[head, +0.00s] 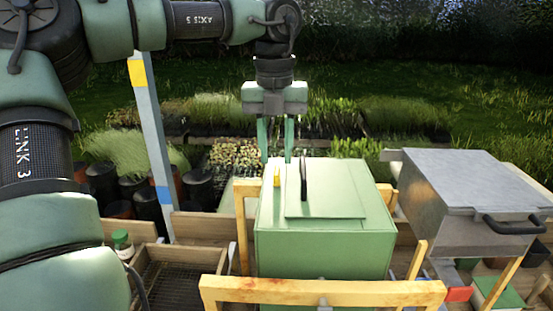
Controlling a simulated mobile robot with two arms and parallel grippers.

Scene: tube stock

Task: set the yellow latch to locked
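The yellow latch (277,177) is a small upright piece on the top of a green box (322,245), near its back left. A dark handle (303,178) stands just right of it on a raised lid panel. My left gripper (276,156) points down at the back edge of the box, with its two green fingers apart. In the picture its fingertips are just above the latch. No contact with the latch shows, and the depth between them is hard to judge. Nothing shows between the fingers. My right gripper is out of view.
A wooden frame (322,291) surrounds the green box. A grey metal box (470,200) with a black handle stands at right. A wooden tray (175,272) and a green-capped container (122,243) are at left. A striped post (153,150) rises at left; plant trays lie behind.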

